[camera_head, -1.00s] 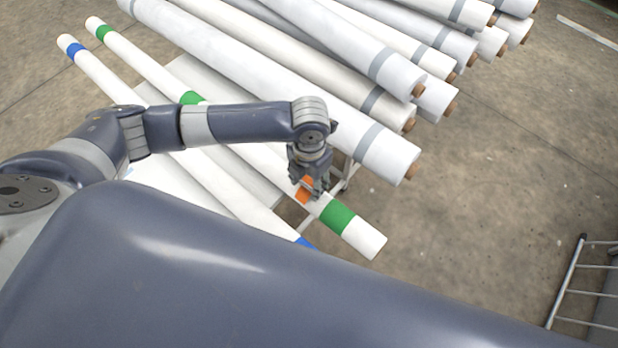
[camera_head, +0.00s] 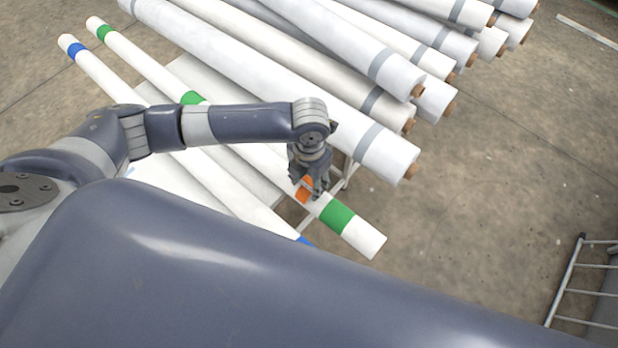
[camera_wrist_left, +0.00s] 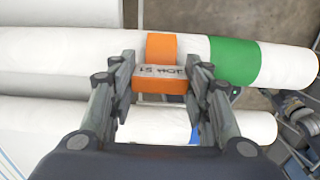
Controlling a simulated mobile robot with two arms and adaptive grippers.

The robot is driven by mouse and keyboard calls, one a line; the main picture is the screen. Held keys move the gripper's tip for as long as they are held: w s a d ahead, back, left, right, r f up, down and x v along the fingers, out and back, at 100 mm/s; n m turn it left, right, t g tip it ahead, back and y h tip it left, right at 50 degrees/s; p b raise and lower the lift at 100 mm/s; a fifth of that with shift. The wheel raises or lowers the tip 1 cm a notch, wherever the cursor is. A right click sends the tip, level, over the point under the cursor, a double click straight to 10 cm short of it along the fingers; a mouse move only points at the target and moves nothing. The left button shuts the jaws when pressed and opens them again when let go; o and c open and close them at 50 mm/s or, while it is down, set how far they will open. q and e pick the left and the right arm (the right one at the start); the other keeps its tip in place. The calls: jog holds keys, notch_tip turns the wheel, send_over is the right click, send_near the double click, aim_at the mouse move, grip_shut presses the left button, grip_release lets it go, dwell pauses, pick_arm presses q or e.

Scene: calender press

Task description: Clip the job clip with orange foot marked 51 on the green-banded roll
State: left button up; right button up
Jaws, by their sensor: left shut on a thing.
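The job clip (camera_wrist_left: 160,82) has an orange body and foot, with dark marking that reads upside down as JOB 51 in the left wrist view. It also shows as an orange patch in the head view (camera_head: 303,193). My left gripper (camera_head: 313,190) is shut on it, with one finger at each side of the foot in the left wrist view (camera_wrist_left: 160,80). The clip is at the green-banded roll (camera_head: 365,238), left of its near green band (camera_wrist_left: 233,62). Whether it is fully seated around the roll cannot be told.
The blue-banded roll (camera_head: 210,175) lies parallel beside the green-banded roll. Larger white rolls with grey bands (camera_head: 385,155) lie stacked behind. A metal rack (camera_head: 580,290) stands at the lower right.

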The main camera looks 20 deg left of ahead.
pick_arm(q)
jog(key=shift+f, duration=0.6)
dwell(1.1)
jog(key=o, duration=1)
jog(key=shift+c, duration=0.2)
jog(key=o, duration=0.5)
jog(key=shift+r, duration=0.1)
jog(key=shift+r+p, duration=3.45)
